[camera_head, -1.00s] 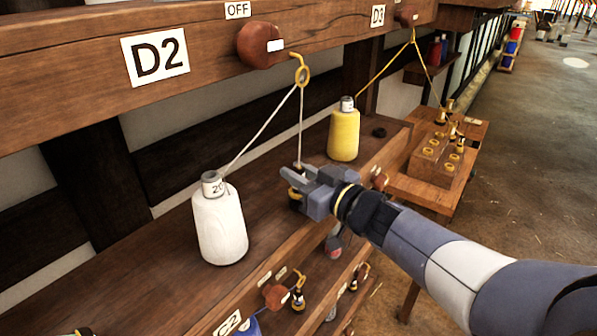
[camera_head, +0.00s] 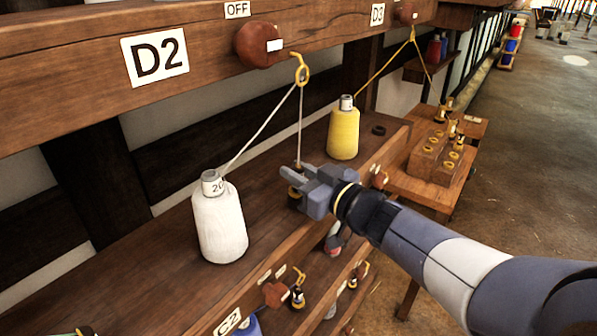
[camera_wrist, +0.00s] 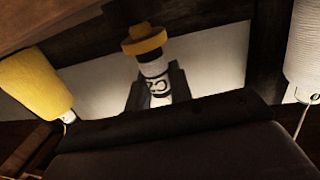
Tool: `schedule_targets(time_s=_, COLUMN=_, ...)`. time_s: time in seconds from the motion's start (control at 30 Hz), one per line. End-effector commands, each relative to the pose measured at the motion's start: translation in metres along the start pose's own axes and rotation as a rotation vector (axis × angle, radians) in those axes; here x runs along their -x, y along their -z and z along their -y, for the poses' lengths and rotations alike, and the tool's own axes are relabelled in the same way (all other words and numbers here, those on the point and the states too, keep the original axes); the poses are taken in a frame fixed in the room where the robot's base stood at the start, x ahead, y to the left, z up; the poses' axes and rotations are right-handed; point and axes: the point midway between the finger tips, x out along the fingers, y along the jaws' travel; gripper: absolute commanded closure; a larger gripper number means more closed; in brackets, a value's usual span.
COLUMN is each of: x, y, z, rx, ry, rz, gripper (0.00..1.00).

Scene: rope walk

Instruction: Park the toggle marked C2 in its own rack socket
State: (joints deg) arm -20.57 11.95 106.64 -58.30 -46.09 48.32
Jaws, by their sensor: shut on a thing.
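My gripper (camera_head: 297,180) is shut on a toggle (camera_wrist: 153,68), just above the brown shelf between the white and yellow cones. In the wrist view the toggle has a yellow collar, dark bands and a white label, set between the dark jaws. The label is turned and I cannot read it surely. In the head view a pale thread runs from the white cone (camera_head: 219,225) through a yellow hook (camera_head: 301,72) under D2 and down to the gripper. A wooden block with several brass-ringed sockets (camera_head: 433,160) stands on the right-hand table; its labels are unreadable.
The yellow cone (camera_head: 343,133) stands close behind my gripper, and a dark ring (camera_head: 379,130) lies beside it. The beam (camera_head: 210,45) with its knobs runs above. A sign C2 (camera_head: 228,322) and small hooks show on the lower rail. The floor at right is open.

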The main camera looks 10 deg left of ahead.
Motion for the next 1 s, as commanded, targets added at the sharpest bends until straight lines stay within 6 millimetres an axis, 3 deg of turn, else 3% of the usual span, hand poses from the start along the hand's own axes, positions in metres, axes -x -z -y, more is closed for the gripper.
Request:
schedule_targets(time_s=0.53, x=0.000, y=-0.012, z=0.000, rx=0.000, ry=0.000, rz=0.000, gripper=1.00)
schedule_targets(time_s=0.57, x=0.000, y=-0.011, z=0.000, rx=0.000, ry=0.000, rz=0.000, gripper=0.78)
schedule_targets(time_s=0.63, x=0.000, y=-0.011, z=0.000, rx=0.000, ry=0.000, rz=0.000, gripper=0.72)
schedule_targets(time_s=1.0, x=0.007, y=-0.010, z=-0.001, rx=0.000, ry=-0.001, rz=0.000, gripper=0.70)
